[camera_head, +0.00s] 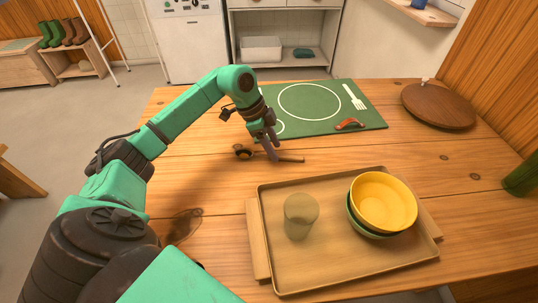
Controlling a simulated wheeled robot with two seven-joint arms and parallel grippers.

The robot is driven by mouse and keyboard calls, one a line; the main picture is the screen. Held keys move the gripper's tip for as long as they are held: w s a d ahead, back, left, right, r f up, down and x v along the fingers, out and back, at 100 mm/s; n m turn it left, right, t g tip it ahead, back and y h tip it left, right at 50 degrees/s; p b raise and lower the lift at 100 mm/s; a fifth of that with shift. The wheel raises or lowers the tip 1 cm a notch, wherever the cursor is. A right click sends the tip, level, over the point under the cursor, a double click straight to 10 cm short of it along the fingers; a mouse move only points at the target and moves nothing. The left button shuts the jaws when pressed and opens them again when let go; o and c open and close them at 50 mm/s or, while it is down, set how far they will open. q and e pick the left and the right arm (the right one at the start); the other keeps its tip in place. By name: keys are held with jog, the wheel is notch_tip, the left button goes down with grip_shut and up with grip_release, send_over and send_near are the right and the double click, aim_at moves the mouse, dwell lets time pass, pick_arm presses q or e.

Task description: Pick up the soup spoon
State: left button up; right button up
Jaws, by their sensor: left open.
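A utensil with a small dark and yellow head (243,152) and a slim wooden handle (292,159) lies on the wooden table, in front of the green mat; it looks like the soup spoon, though its shape is partly hidden. My left gripper (271,152) reaches in from the left and points down over the middle of this utensil, with its fingers open. The fingers cover part of the handle, and I cannot tell whether they touch it. My right gripper is out of view.
A tray (335,278) holds a translucent cup (300,216) and stacked yellow and green bowls (384,203) in front. The green mat (310,122) bears a red-handled item (350,124). A round wooden board (438,106) lies at right. A brown oval (183,226) shows near my arm.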

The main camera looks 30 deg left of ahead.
pick_arm(q)
jog(key=shift+x, duration=1.05)
grip_shut()
jog(key=shift+r, duration=0.15)
